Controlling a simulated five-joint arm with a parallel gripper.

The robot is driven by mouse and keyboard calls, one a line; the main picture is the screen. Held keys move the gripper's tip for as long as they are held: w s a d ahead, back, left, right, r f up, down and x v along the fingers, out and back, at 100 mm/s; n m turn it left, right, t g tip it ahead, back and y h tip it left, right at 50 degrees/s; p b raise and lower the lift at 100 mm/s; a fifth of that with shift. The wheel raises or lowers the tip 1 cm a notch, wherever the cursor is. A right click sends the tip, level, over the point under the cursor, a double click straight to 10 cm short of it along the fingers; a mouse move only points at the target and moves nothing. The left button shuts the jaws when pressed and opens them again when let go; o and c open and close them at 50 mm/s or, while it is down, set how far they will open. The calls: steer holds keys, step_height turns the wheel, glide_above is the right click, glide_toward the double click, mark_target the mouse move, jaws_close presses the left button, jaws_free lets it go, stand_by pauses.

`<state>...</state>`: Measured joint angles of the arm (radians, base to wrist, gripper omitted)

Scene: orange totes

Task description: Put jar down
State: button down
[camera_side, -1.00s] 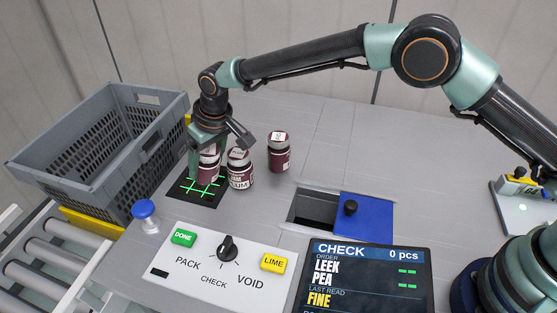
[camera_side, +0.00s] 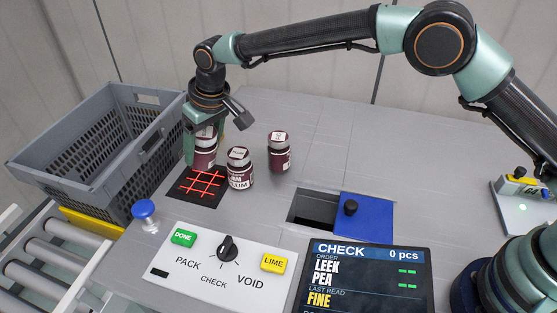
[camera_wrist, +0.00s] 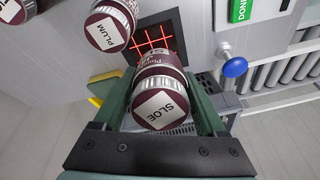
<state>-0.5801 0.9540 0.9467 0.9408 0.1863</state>
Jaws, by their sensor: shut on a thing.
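My gripper (camera_side: 203,140) is shut on a dark red jar (camera_side: 205,157) with a pale lid label. In the wrist view the jar (camera_wrist: 160,98) sits between the two green fingers, and its lid reads SLOE. The jar is above the black pad (camera_side: 199,187), toward its back edge, and looks raised clear of it. The pad shows a red lit grid. A plum jar (camera_side: 240,169) stands upright just right of the pad. Another dark red jar (camera_side: 279,153) stands further right and back.
A grey crate (camera_side: 70,165) stands at left beside rollers (camera_side: 45,255). A blue-capped post (camera_side: 144,210) and a panel with a knob (camera_side: 228,248) are in front. A dark opening (camera_side: 312,208) with a blue cover (camera_side: 370,217) lies right. The back table is clear.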

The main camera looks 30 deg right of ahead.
steer(key=shift+r, duration=0.1)
steer(key=s+d+r+g+h, duration=0.25)
steer(key=s+d+r, duration=0.35)
steer(key=s+r, duration=0.45)
steer(key=shift+m+y, duration=0.35)
steer(key=shift+m, duration=0.15)
steer(key=f, duration=1.9)
steer(key=shift+w+a+f, duration=0.1)
steer(key=shift+w+a, duration=0.1)
steer(key=shift+w, duration=0.1)
steer(key=shift+f, duration=0.1)
jaws_free()
